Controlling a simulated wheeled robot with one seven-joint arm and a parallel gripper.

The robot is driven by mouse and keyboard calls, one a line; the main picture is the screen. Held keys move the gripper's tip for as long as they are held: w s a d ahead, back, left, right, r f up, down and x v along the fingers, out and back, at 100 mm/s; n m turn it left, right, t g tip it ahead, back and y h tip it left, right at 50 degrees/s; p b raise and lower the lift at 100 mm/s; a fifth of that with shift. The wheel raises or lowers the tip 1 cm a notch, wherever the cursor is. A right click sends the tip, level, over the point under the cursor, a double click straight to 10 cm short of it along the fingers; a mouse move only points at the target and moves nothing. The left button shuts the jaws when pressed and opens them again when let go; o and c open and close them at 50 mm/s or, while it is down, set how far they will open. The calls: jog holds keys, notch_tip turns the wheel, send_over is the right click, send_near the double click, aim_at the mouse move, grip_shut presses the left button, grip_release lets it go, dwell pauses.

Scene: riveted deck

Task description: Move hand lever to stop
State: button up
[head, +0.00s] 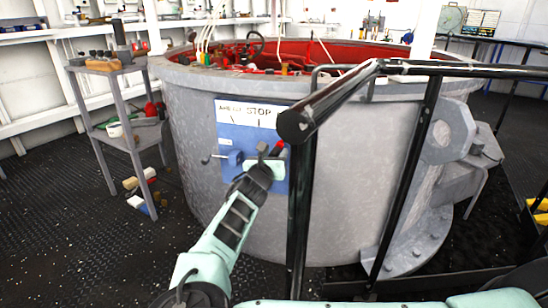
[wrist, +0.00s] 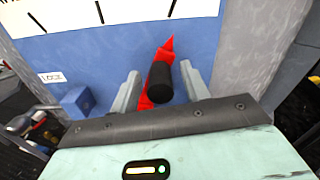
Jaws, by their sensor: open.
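The hand lever is a red pointer with a black cylindrical grip (wrist: 160,82), mounted on a blue panel (head: 231,138) on the side of a large grey drum. Its red part (head: 278,148) shows at the panel's right side in the head view. A white scale strip with STOP lettering (head: 258,111) tops the panel; in the wrist view the red tip points up toward the scale. My gripper (wrist: 160,90) is open, one finger on each side of the black grip, with gaps visible on both sides. In the head view my wrist hides part of the lever.
A black railing (head: 302,190) stands just right of the panel, close to my arm. A blue block (wrist: 77,102) beside a small LOCK label (wrist: 50,77) sticks out left of the lever. A grey shelf stand (head: 112,120) stands left of the drum.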

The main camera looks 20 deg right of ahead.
jog(key=shift+w+d, duration=0.1)
jog(key=shift+w, duration=0.05)
grip_shut()
jog(key=shift+w+a+r+p, duration=0.2)
jog(key=shift+a+r+p, duration=0.15)
jog(key=shift+p, duration=0.55)
jog(key=w+a+n+p, duration=0.3)
jog(key=a+n+p, duration=0.2)
jog(key=shift+w+a+r+p, duration=0.25)
jog(key=shift+w+r+p, duration=0.1)
jog(key=shift+r+p, duration=0.05)
grip_release()
